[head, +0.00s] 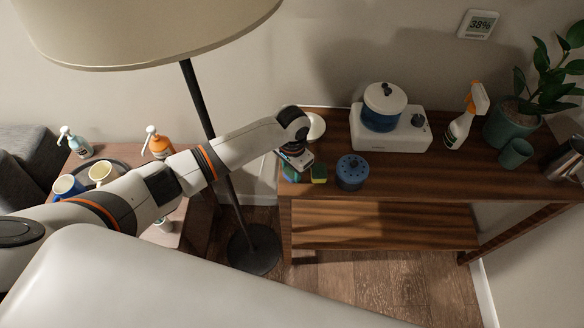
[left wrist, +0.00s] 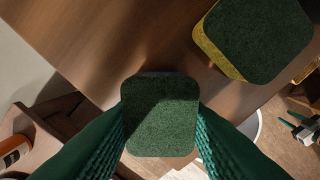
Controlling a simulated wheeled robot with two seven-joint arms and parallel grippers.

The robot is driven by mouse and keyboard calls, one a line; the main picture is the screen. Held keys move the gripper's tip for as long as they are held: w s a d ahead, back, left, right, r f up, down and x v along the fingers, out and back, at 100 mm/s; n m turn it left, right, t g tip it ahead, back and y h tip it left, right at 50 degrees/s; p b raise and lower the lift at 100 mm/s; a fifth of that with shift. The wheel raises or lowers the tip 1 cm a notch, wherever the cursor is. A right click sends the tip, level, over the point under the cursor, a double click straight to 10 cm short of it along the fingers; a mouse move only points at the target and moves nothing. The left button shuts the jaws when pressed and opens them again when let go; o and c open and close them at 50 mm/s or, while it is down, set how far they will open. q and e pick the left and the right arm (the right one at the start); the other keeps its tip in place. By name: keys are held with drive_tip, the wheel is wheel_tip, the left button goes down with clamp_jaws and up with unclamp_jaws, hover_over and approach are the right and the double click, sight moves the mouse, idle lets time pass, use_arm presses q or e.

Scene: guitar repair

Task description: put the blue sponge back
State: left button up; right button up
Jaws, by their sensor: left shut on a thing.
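The blue sponge (head: 289,174) is at the left end of the wooden console table (head: 440,170), partly hidden by my left gripper (head: 297,162). In the left wrist view, the dark green scouring face of the blue sponge (left wrist: 160,112) sits between the two textured fingers of my left gripper (left wrist: 160,125), which is shut on it. A yellow sponge (head: 319,174) with a dark green top lies close to its right on the table; it also shows at the upper right of the left wrist view (left wrist: 262,40). I cannot tell whether the held sponge touches the table.
A blue round holder with holes (head: 352,172) stands right of the yellow sponge. Behind are a white appliance with a blue pot (head: 384,110), a spray bottle (head: 466,118) and a white round thing (head: 315,127). The lamp pole (head: 200,100) stands behind my left arm.

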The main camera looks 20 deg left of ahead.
use_arm(q)
drive_tip(key=shift+f, duration=0.2)
drive_tip(key=o, duration=1)
drive_tip(key=shift+s+f, duration=0.1)
drive_tip(key=shift+c, duration=0.2)
drive_tip(key=shift+s+f, duration=0.1)
drive_tip(key=shift+s+d, duration=0.1)
wheel_tip(320, 180, up, 13)
drive_tip(key=shift+w, duration=0.3)
